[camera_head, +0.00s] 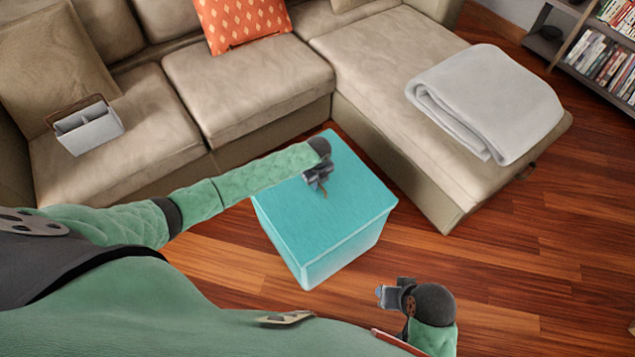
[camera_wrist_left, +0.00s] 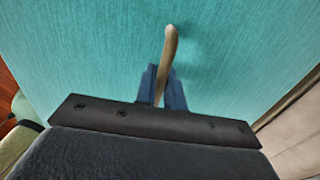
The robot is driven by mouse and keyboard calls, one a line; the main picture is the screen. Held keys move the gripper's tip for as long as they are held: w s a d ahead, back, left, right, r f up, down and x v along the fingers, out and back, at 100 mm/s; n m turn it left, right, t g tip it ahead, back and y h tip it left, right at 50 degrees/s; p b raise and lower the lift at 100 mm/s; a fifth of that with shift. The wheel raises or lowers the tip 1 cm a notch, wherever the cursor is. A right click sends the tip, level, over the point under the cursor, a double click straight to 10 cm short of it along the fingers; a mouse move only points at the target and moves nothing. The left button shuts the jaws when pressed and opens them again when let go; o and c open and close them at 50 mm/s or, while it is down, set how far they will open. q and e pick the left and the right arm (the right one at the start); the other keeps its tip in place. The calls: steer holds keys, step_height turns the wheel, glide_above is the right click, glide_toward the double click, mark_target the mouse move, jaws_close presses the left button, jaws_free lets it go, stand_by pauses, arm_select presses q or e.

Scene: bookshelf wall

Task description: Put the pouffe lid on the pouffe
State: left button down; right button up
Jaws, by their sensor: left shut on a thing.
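The teal pouffe (camera_head: 345,258) stands on the wooden floor in front of the sofa's inner corner. Its flat teal lid (camera_head: 352,192) covers the top, lined up with the sides; I cannot tell whether a small gap is left beneath. My left gripper (camera_head: 322,187) is over the lid. In the left wrist view its two fingers (camera_wrist_left: 161,88) are shut on the tan lid handle (camera_wrist_left: 171,45), with the teal lid surface (camera_wrist_left: 90,50) behind. My right gripper (camera_head: 388,294) is apart from the pouffe, at its lower right; its finger opening is unclear.
A beige corner sofa (camera_head: 245,80) borders the pouffe behind and to the right. On it are a folded grey blanket (camera_head: 490,95), an orange cushion (camera_head: 243,20) and a light grey divided caddy (camera_head: 88,128). Bookshelves (camera_head: 590,50) stand at the upper right. The floor (camera_head: 530,250) at right is clear.

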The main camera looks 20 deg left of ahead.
arm_select(q)
steer(key=shift+w+f+b, duration=0.1)
steer(key=shift+f+b, duration=0.2)
steer(key=shift+f, duration=0.45)
stand_by(0.3)
steer(key=c, duration=1.4)
jaws_free()
steer(key=shift+f, duration=0.15)
